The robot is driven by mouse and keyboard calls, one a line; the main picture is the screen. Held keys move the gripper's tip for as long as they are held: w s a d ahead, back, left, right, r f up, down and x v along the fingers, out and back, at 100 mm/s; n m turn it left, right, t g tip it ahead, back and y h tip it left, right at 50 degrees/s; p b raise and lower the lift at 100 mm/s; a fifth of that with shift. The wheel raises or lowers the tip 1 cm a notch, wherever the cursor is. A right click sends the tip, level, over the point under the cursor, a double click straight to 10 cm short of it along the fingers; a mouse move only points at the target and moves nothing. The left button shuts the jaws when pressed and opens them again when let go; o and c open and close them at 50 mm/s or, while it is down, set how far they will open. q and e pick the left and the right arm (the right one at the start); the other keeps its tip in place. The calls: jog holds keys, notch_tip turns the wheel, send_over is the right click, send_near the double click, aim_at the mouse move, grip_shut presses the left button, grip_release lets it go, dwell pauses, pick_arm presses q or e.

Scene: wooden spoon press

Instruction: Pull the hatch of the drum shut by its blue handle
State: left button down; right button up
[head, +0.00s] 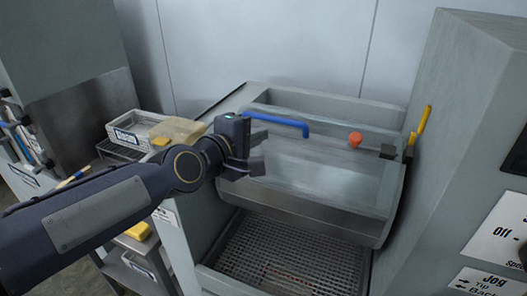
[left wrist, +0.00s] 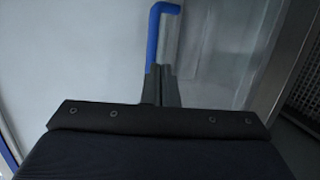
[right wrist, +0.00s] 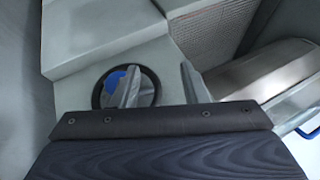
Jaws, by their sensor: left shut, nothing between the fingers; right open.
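The blue handle (head: 278,123) is a bar along the upper left of the grey metal hatch (head: 310,170) of the drum in the head view. It also shows in the left wrist view (left wrist: 155,35), just beyond my fingertips. My left gripper (head: 255,152) is shut and empty at the handle's left end; its fingers (left wrist: 158,70) overlap the handle's near end in the left wrist view. I cannot tell if they touch it. My right gripper (right wrist: 160,66) is open and empty, outside the head view. How far the hatch stands open is unclear.
An orange-red knob (head: 355,139) sits right of the handle. A yellow lever (head: 424,120) stands by the right-hand grey cabinet (head: 465,110). A perforated tray (head: 290,255) lies below the hatch. Baskets (head: 135,130) stand at left. A black ring (right wrist: 150,88) lies beyond my right fingers.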

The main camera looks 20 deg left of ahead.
pick_arm(q)
jog(key=s+f+n+t+y+b, duration=0.1)
jog(key=s+f+t+y+b, duration=0.2)
jog(key=s+f+t+b, duration=0.35)
jog(key=g+p, duration=0.1)
jog(key=p, duration=0.3)
send_near(270, 120)
jog(key=x, duration=0.6)
jog(key=shift+w+f, duration=0.1)
jog(key=shift+w, duration=0.3)
pick_arm(e)
notch_tip(270, 120, down, 5)
jog(key=shift+f, duration=0.15)
pick_arm(q)
jog(key=shift+w+r+g+p, duration=0.45)
jog(key=shift+w+r, duration=0.15)
jog(key=shift+w, duration=0.15)
jog(key=shift+w+f, duration=0.15)
pick_arm(e)
jog(key=shift+r, duration=0.4)
